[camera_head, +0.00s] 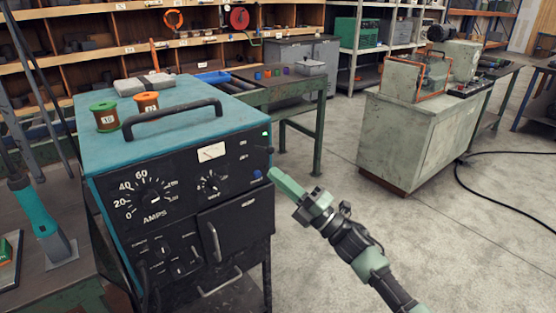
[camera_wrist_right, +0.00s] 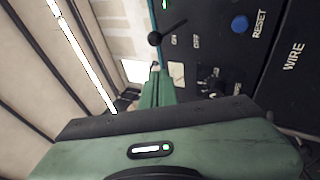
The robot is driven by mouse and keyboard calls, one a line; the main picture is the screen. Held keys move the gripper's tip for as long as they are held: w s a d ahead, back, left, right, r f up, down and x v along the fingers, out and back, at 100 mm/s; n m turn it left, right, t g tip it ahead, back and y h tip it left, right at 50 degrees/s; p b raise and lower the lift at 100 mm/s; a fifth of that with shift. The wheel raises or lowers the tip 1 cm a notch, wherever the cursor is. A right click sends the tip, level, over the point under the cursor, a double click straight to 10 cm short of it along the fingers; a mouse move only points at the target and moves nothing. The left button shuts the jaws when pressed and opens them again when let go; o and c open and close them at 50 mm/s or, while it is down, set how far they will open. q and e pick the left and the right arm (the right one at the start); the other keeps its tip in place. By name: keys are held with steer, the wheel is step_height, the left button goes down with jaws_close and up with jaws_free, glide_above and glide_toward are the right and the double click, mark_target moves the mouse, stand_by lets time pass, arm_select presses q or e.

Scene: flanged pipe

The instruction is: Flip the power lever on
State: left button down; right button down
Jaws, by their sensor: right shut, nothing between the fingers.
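The power lever shows in the right wrist view as a dark arm ending in a black ball knob (camera_wrist_right: 154,38). The knob is on the side of the ON label (camera_wrist_right: 175,40), away from the OFF label (camera_wrist_right: 196,40). In the head view the lever is small and dark (camera_head: 269,150) at the right edge of the black front panel (camera_head: 235,225). My right gripper (camera_head: 274,175) is shut and empty, with its tip at the panel's right edge, just below the lever. The right wrist view shows its green fingers (camera_wrist_right: 155,88) pointing toward the knob; contact cannot be told. My left gripper is not in view.
A green light (camera_head: 264,135) glows on the panel; the blue reset button (camera_head: 257,174) is near my right fingertips. Spools (camera_head: 104,115) and a handle (camera_head: 172,119) are on the blue machine top (camera_head: 200,95). A grey cabinet (camera_head: 410,135) stands right. The floor between is clear.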

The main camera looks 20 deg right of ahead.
mark_target(263, 149)
steer(key=w, duration=0.1)
steer(key=w+r, duration=0.1)
steer(key=w, duration=0.1)
steer(key=shift+w+d+r, duration=0.25)
steer(key=shift+d+r, duration=0.05)
steer(key=shift+d, duration=0.1)
step_height(263, 149, up, 2)
steer(key=m+g+h+p, duration=0.1)
steer(key=p, duration=0.6)
steer(key=shift+r+h, duration=0.1)
steer(key=shift+h, duration=0.2)
